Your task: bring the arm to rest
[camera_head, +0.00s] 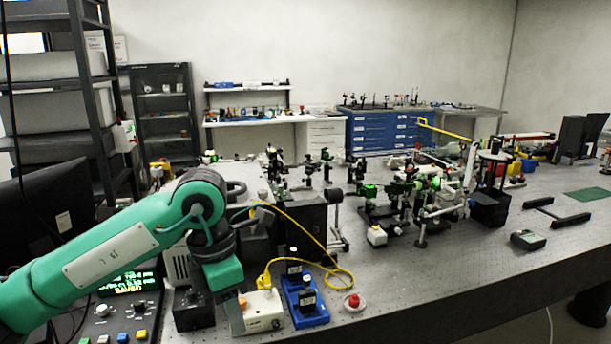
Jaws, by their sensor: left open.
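My left arm (95,262) is green and reaches in from the left, bending down at the wrist. My left gripper (236,318) points downward at the front of the bench. It is open, and its finger stands right beside a white box (262,312) with an orange part on top. I cannot tell whether the finger touches the box. Nothing shows held in the gripper. My right gripper is out of view.
A blue holder (310,312) with black parts, a yellow cable (340,277) and a red button (354,301) are close by on the right. A control panel (125,312) with a lit screen is left. Optical mounts crowd the middle. Bare bench (440,290) lies front right.

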